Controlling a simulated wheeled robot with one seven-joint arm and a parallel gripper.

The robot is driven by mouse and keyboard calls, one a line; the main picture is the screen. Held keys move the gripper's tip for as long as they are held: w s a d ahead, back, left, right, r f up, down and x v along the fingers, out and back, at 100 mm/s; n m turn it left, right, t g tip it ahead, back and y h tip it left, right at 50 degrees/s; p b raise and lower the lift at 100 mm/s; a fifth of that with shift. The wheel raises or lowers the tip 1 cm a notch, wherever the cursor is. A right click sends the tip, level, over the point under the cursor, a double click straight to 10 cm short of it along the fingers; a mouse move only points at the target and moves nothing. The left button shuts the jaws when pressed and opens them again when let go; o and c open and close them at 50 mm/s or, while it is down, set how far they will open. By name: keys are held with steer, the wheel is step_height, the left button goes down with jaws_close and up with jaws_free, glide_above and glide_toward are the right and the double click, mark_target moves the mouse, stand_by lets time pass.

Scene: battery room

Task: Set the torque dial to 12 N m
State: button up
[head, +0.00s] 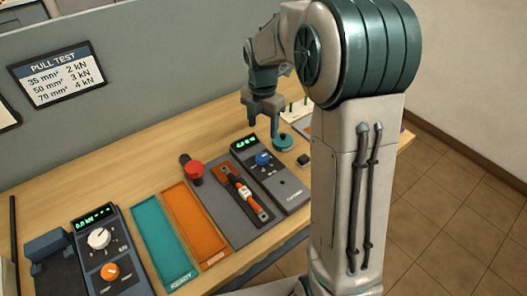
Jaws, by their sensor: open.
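A dark box (270,174) with a blue dial (263,159) and a small green display (250,143) stands at the right of the bench; its reading and the dial's scale are too small to read. A second dark box (105,252) at the front left has a white dial (98,238), an orange knob (110,272) and a green display that seems to read in kN. No torque label is legible on either box. My gripper (263,130) points down, open and empty, above the bench just behind the blue-dial box, apart from the dial.
A round teal object (283,142) sits close under my gripper. An orange-and-black tool (242,191) lies on a grey mat (232,214), with a red knob (194,169) behind it. Teal (160,240) and orange (194,222) trays lie to the left. A pull test sign (58,75) hangs behind.

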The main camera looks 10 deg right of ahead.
mark_target(263, 156)
step_height(263, 156, down, 12)
steer(key=shift+r+p, duration=0.25)
steer(key=shift+p, duration=0.25)
steer(key=c, duration=1)
